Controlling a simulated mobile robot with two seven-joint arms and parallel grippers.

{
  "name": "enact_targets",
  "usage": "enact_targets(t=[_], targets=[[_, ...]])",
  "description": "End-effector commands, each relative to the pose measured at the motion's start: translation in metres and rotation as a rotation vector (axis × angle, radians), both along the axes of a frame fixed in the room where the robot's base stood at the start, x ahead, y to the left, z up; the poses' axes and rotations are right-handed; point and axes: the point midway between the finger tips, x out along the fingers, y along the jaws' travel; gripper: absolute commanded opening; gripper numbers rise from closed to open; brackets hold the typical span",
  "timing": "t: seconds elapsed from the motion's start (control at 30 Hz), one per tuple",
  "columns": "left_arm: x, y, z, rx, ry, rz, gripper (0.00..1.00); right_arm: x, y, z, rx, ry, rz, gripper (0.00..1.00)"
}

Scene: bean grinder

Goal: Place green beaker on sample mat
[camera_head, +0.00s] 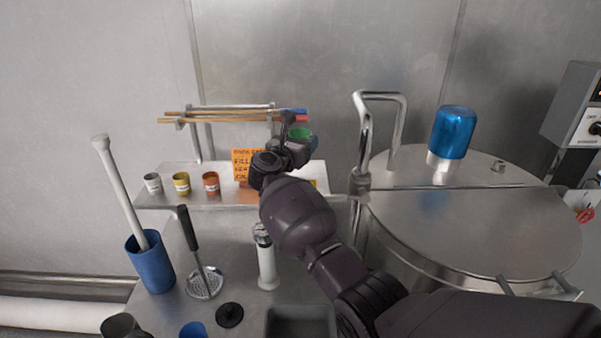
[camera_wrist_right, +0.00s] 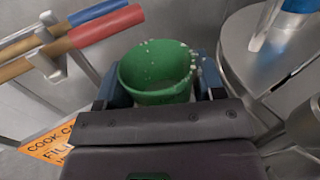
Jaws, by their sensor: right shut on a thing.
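The green beaker (camera_head: 300,133) is held by my right gripper (camera_head: 301,144), above the raised metal shelf (camera_head: 218,200). In the right wrist view the green beaker (camera_wrist_right: 155,75) sits between the two fingers, with small pale grains along its rim and inside. My right gripper is shut on it. An orange sheet with black print (camera_head: 246,160) is at the shelf, partly hidden by my right arm; it also shows in the right wrist view (camera_wrist_right: 48,148). I cannot tell which surface is the sample mat. My left gripper is not in view.
A rack with rods (camera_head: 215,115) is behind. A bent metal handle (camera_head: 364,140) and large lidded vessel (camera_head: 470,230) stand right.

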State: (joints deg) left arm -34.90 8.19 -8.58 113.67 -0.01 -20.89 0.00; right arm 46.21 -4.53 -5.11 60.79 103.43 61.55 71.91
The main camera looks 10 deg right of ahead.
Motion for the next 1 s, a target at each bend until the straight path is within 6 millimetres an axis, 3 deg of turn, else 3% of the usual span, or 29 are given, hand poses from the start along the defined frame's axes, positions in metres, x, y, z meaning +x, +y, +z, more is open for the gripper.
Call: enact_targets(t=[0.1, 0.3, 0.47, 0.73, 1.0], targets=[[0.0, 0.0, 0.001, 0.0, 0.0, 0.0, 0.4, 0.0, -0.001, -0.024, -0.004, 0.002, -0.001, 0.38], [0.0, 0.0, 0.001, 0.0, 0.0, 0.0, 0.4, 0.0, 0.0, -0.052, -0.002, 0.001, 0.001, 0.38], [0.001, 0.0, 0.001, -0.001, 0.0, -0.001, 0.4, 0.0, 0.0, -0.061, -0.001, 0.0, 0.0, 0.38], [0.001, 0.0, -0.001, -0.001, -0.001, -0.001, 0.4, 0.0, 0.0, -0.092, -0.003, 0.001, 0.0, 0.38], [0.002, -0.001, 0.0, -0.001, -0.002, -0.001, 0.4, 0.0, 0.0, -0.097, 0.0, -0.001, 0.0, 0.38]])
